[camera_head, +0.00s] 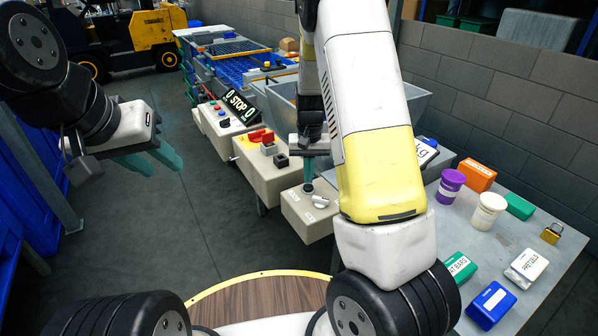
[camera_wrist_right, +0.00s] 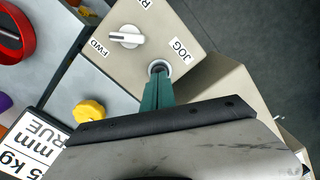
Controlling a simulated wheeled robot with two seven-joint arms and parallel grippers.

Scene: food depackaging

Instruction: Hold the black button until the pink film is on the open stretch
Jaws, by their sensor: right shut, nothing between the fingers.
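The black button (camera_wrist_right: 159,66) sits in a pale ring beside the word JOG on a beige control box (camera_head: 300,208). In the head view the button (camera_head: 308,188) is mostly under my right gripper (camera_head: 309,179). That gripper's teal fingers (camera_wrist_right: 158,79) are shut together with nothing between them, their tips at the button. The tips appear to touch it; how far it is pressed cannot be told. My left gripper (camera_head: 158,160) hangs at the left over the floor, its teal fingers apart and empty. I cannot make out any pink film or the open stretch.
A selector knob (camera_wrist_right: 126,37) sits beside the button, near the word FWD. Another beige box with a red switch (camera_head: 261,135) stands behind, then a STOP display (camera_head: 238,105) and a blue conveyor (camera_head: 238,68). A grey table (camera_head: 480,235) at right holds several packages and tubs.

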